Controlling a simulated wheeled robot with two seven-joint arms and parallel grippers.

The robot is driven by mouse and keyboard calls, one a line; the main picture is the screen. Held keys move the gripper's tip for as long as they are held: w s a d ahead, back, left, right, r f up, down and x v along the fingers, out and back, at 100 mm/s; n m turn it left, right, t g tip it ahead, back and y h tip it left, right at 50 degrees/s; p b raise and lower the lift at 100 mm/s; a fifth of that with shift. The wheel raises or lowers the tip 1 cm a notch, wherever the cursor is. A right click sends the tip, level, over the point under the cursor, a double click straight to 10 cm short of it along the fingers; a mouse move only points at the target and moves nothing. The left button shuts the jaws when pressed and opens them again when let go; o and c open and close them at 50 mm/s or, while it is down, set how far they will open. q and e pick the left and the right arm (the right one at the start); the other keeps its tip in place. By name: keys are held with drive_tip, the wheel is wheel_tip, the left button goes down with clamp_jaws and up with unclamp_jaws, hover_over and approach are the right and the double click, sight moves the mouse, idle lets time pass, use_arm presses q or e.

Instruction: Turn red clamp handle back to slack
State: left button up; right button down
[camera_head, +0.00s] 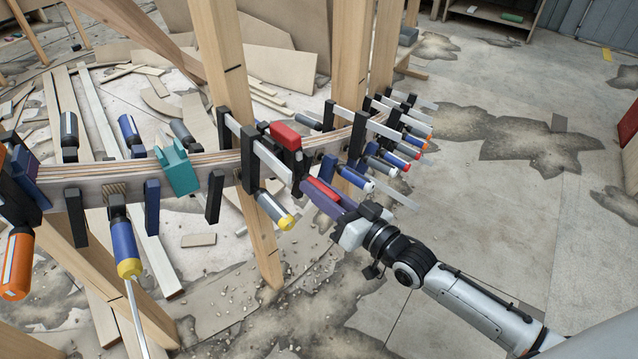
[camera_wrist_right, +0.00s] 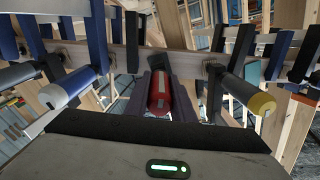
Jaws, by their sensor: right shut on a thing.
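The red clamp handle (camera_head: 323,189) sits at the front of the curved stringer (camera_head: 150,178), pointing out toward my right arm. My right gripper (camera_head: 324,200) comes in from the lower right, and its purple fingers lie along both sides of the handle, shut on it. In the right wrist view the red handle (camera_wrist_right: 160,94) points toward the camera between the fingers. A clamp with a red block (camera_head: 285,135) on top stands just behind the handle. The fingers partly hide the handle. My left gripper is not in view.
A yellow-ended clamp handle (camera_head: 277,211) hangs close to the left of my gripper. Several more clamps, with blue (camera_head: 385,167) and red ends, crowd the stringer to the right. Wooden posts (camera_head: 222,60) stand behind. The floor (camera_head: 500,220) at right is open.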

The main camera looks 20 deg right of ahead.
use_arm(q)
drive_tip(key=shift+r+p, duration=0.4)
drive_tip(key=shift+p, duration=0.15)
use_arm(e)
drive_tip(key=shift+r+n, duration=0.1)
drive_tip(key=shift+n, duration=1.1)
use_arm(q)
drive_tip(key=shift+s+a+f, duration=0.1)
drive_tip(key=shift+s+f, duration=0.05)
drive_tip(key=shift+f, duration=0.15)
use_arm(e)
drive_tip(key=c, duration=1.6)
unclamp_jaws()
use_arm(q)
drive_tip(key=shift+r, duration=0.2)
use_arm(e)
drive_tip(key=shift+o, duration=0.4)
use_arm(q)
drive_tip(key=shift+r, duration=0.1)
